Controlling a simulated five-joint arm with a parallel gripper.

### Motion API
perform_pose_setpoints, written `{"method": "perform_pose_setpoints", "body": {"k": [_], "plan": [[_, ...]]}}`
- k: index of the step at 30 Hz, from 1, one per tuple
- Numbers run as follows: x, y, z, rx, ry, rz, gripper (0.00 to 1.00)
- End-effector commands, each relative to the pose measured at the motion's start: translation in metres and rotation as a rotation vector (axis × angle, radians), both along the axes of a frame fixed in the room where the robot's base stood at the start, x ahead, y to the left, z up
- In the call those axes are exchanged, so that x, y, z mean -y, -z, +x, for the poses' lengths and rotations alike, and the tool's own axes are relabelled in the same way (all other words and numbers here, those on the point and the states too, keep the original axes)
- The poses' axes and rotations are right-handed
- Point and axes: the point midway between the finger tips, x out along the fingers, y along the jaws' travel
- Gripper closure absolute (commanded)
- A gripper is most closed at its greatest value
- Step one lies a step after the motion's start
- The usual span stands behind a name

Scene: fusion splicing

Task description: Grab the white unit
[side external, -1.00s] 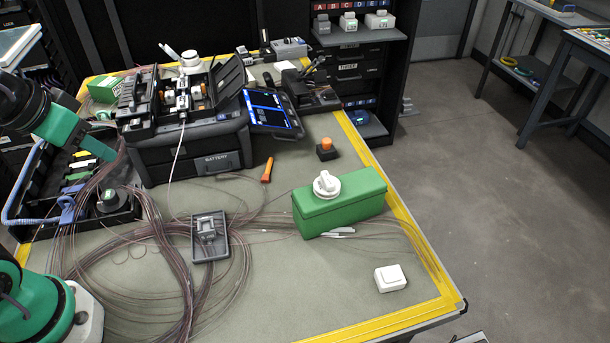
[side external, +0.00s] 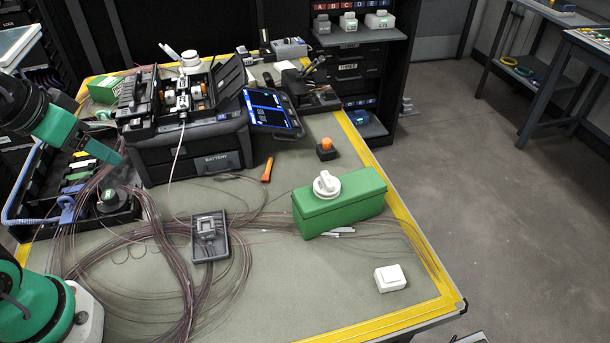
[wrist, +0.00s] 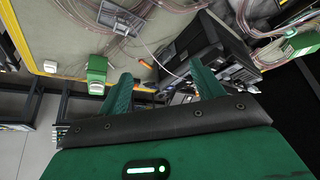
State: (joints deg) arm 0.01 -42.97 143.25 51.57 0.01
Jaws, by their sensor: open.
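The white unit (side external: 390,278) is a small white box with a raised top. It lies on the bench mat near the front right corner, apart from other things. A white box, which looks like the same unit, shows in the wrist view (wrist: 50,66) near the yellow edge. My gripper (side external: 116,159) is at the far left of the side view, above the parts tray and far from the white unit. In the wrist view my gripper (wrist: 166,88) has its two green fingers spread apart with nothing held between them.
A green box (side external: 340,207) with a white knob (side external: 327,184) stands behind the white unit. The black splicer (side external: 185,145) stands at the back left. Loose fibres and a grey tray (side external: 210,248) cover the middle. The mat around the white unit is clear.

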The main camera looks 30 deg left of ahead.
Motion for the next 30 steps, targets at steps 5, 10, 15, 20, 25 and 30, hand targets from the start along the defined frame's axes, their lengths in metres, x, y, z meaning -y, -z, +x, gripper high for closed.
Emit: {"method": "perform_pose_setpoints", "body": {"k": [5, 10, 15, 20, 25, 30], "plan": [[0.0, 0.0, 0.0, 0.0, 0.0, 0.0, 0.29], [0.0, -0.001, 0.001, -0.001, 0.0, -0.001, 0.29], [0.004, -0.005, 0.008, -0.011, -0.008, -0.015, 0.29], [0.015, -0.014, 0.025, -0.036, -0.03, -0.044, 0.29], [0.033, -0.026, 0.052, -0.075, -0.068, -0.087, 0.29], [0.058, -0.034, 0.082, -0.118, -0.112, -0.128, 0.29]]}}
